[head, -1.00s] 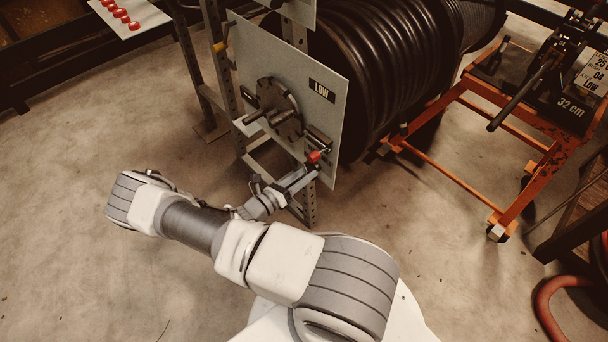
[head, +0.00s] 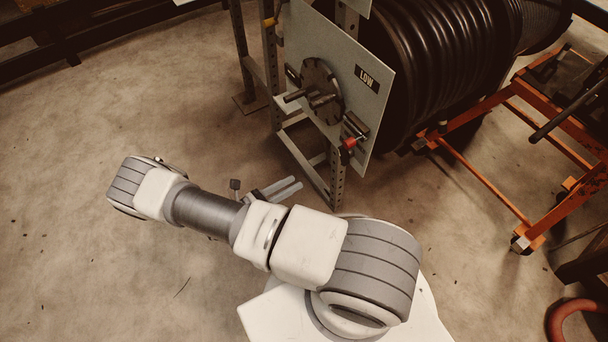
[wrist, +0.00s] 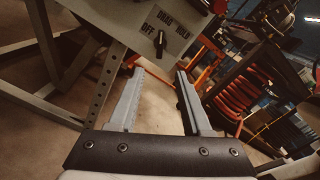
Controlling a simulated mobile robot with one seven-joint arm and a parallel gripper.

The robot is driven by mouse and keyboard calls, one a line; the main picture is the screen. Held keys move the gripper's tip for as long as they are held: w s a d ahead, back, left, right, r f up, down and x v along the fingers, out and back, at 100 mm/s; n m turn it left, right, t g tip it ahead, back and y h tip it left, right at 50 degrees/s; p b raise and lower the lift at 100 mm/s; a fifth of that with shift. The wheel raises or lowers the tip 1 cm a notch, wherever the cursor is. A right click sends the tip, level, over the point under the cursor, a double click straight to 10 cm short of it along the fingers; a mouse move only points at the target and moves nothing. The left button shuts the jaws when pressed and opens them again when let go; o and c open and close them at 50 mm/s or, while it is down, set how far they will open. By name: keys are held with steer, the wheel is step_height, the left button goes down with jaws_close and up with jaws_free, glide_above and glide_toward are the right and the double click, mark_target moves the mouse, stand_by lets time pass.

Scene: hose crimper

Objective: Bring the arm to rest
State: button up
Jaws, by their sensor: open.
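My gripper (head: 284,188) shows in the head view just past my forearm, which hides part of it. It is apart from the grey panel marked LOW (head: 340,80), below and left of it. In the wrist view my gripper (wrist: 158,98) has its two fingers spread with only floor between them. The panel carries a dark round disc with pegs (head: 322,92) and a small red-ended part (head: 349,143) at its lower right. The wrist view shows a panel (wrist: 140,25) with a black knob (wrist: 160,42) and the words OFF, DRAG and HOLD, beyond the fingers.
A large black hose reel (head: 440,60) stands behind the panel on a perforated metal frame (head: 337,178). An orange cart (head: 480,185) is at the right. A red hose (head: 562,318) lies at the lower right. The floor (head: 90,240) at left is clear.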

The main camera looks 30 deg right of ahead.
steer(key=shift+s+a, duration=0.1)
steer(key=shift+a, duration=0.35)
steer(key=a+r+m+g+y, duration=0.25)
steer(key=r+m+y, duration=0.35)
steer(key=r, duration=0.7)
steer(key=a+r+m+g+y, duration=0.1)
steer(key=r+m+g+y, duration=0.3)
steer(key=r+m, duration=0.6)
steer(key=s+a+r+m+t+y, duration=0.1)
steer(key=s+r+m+t+y, duration=0.4)
steer(key=r, duration=0.6)
steer(key=s+r+m+t+y, duration=0.35)
steer(key=s+r+t, duration=0.35)
steer(key=r, duration=0.4)
step_height(320, 180, up, 21)
steer(key=g+p, duration=0.1)
steer(key=p, duration=2)
steer(key=shift+s+f, duration=0.15)
steer(key=shift+s, duration=0.05)
